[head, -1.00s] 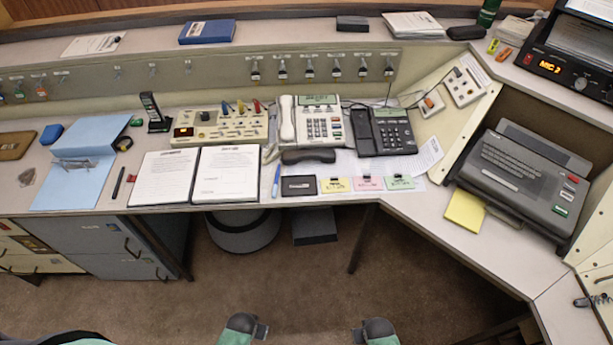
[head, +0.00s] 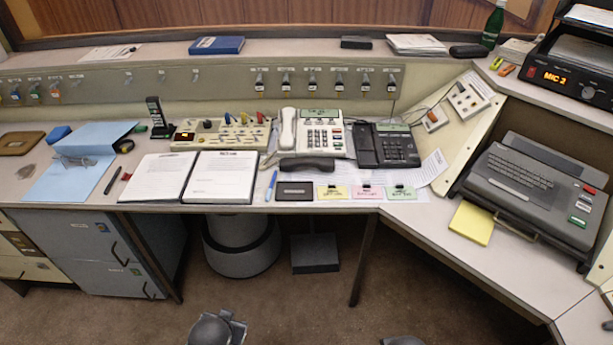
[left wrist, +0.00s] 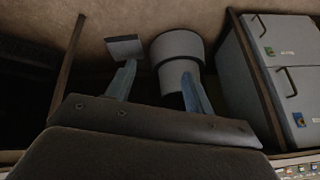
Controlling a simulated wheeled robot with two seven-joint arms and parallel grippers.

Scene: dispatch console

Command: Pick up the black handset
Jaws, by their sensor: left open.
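A black handset (head: 306,165) lies on the desk, off any cradle, just in front of the white desk phone (head: 322,134). Another dark handset (head: 365,145) rests on the black desk phone (head: 398,150) to its right. My left gripper (head: 222,328) shows small at the bottom of the head view, low in front of the desk and well away from the handset. In the left wrist view its two bluish fingers (left wrist: 158,88) are apart with nothing between them. Only a grey sliver of my right gripper (head: 403,341) shows at the bottom edge; its jaws are hidden.
An open binder (head: 190,178) lies left of the handset, with a blue pen (head: 271,185) between. Colored cards (head: 333,192) and a dark pad (head: 294,191) lie along the front desk edge. A grey typewriter-like machine (head: 530,185) stands right. Under the desk stands a grey round bin (head: 240,248).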

